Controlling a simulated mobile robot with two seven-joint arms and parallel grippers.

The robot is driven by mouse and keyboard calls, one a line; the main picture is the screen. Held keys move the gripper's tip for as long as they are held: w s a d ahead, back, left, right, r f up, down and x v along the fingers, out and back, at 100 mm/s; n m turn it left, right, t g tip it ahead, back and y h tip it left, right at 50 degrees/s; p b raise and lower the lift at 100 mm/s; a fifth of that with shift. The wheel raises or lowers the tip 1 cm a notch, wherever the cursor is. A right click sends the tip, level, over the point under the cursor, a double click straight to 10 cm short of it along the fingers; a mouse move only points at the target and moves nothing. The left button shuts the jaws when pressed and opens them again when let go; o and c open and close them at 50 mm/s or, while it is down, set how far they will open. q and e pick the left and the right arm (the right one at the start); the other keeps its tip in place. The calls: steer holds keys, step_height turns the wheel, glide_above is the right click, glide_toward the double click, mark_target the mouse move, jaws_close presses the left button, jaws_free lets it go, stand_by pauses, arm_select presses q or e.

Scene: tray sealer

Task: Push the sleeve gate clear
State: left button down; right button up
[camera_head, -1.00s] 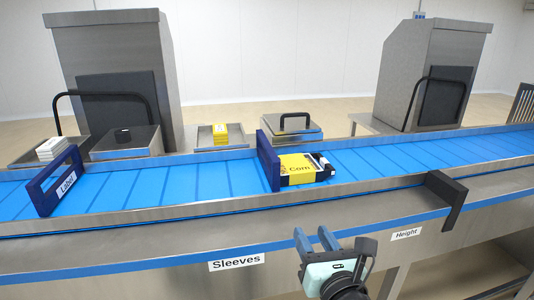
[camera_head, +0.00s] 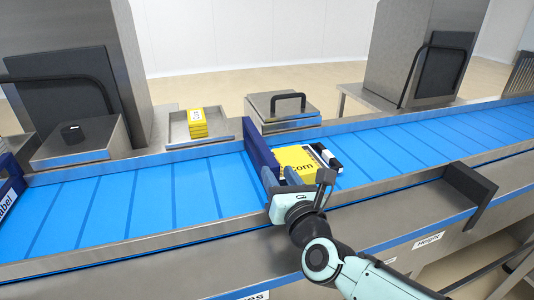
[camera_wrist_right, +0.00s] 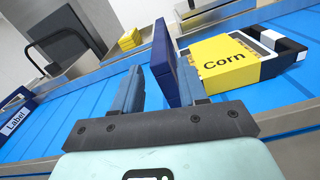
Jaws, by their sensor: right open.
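The sleeve gate is most likely the dark blue upright plate (camera_head: 260,150) across the blue belt, with its face against or very near the left end of a yellow Corn pack (camera_head: 298,160). My right gripper (camera_head: 280,178) is open at the near end of the gate. In the right wrist view, the gate (camera_wrist_right: 163,58) shows between the gripper's two spread fingers (camera_wrist_right: 160,75), and the Corn pack (camera_wrist_right: 228,62) lies right of the right finger. I cannot tell whether a finger touches the gate. My left gripper is out of view.
A blue Label gate (camera_head: 10,195) stands at the far left of the belt. A black bracket (camera_head: 470,190) juts over the near rail above the Height sign (camera_head: 428,240). Metal stations and a tray with yellow packs (camera_head: 197,122) line the far side. The belt between the gates is clear.

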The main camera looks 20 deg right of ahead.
mark_target(267, 153)
steer(key=w+p, duration=0.1)
steer(key=w, duration=0.6)
steer(key=shift+a+p, duration=0.1)
steer(key=shift+p, duration=0.2)
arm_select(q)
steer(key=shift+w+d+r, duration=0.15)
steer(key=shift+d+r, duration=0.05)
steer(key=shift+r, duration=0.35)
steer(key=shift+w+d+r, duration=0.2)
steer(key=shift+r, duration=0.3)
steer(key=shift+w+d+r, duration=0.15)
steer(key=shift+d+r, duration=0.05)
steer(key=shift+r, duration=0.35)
arm_select(e)
steer(key=shift+w, duration=0.65)
jaws_close()
